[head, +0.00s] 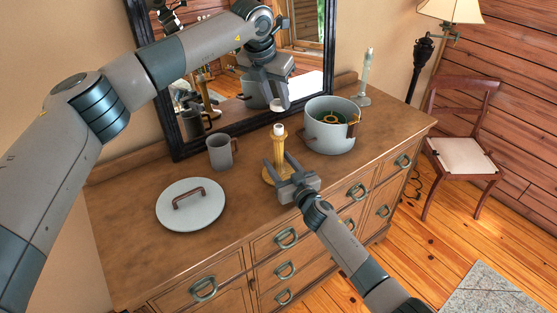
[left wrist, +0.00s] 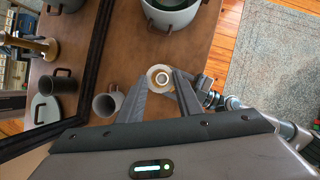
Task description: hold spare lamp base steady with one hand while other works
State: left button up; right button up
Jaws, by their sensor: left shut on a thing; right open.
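The spare lamp base, a brass column with a white top (head: 279,152), stands upright on the dresser. My left gripper (head: 277,102) is above it, shut on a small white round thing (head: 277,106). In the left wrist view a round pale thing (left wrist: 159,78) shows between my left fingers (left wrist: 160,88); the lamp base beneath is largely hidden there. My right gripper (head: 279,168) is open at the base's lower column, with a finger on either side; I cannot tell whether they touch it.
A grey pot (head: 330,140) with things inside stands right of the base. A grey mug (head: 220,152) and a round lid (head: 190,210) are to the left. A pale candlestick (head: 364,80) stands behind the pot. The mirror (head: 225,95) rises behind my left gripper.

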jog(key=shift+w+a, duration=0.15)
jog(key=shift+c, duration=0.7)
grip_shut()
pick_arm(q)
send_over(278, 127)
jog(key=shift+s+a+f, duration=0.1)
jog(key=shift+s+f, duration=0.05)
jog(key=shift+f, duration=1.1)
jog(key=shift+s+a+f, duration=0.1)
jog(key=shift+s+f, duration=0.05)
jog(key=shift+f, duration=1.05)
jog(key=shift+f, duration=0.1)
jog(key=shift+f, duration=0.8)
jog(key=shift+f, duration=0.55)
